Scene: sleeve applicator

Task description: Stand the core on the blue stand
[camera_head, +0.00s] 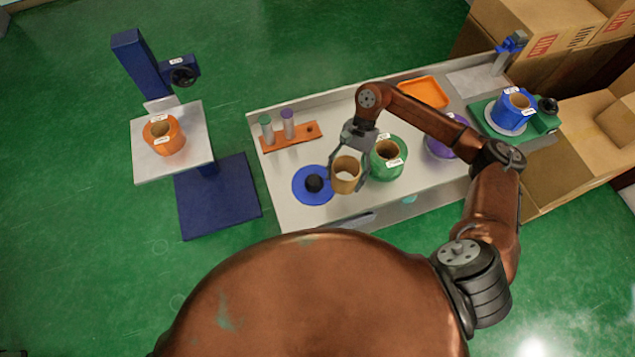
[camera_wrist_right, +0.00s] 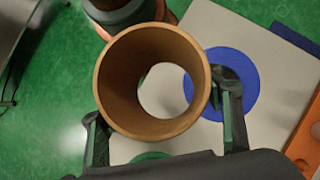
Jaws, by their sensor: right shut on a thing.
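The core is a brown cardboard tube (camera_head: 346,176), roughly upright with its open end facing up. My right gripper (camera_head: 348,184) is shut on it, one finger on each side. In the right wrist view the core (camera_wrist_right: 109,85) fills the middle between the fingers (camera_wrist_right: 165,128). The blue stand (camera_head: 303,194) is a flat blue disc with a black peg, on the grey table just left of the core. It also shows in the right wrist view (camera_wrist_right: 243,88), partly hidden by a finger. The core is beside the peg, not around it. My left gripper is out of view.
An orange rack (camera_head: 292,138) with two capped cylinders is behind the stand. A purple roll (camera_head: 437,148) and an orange tray (camera_head: 424,93) are farther right. The table's front edge is near.

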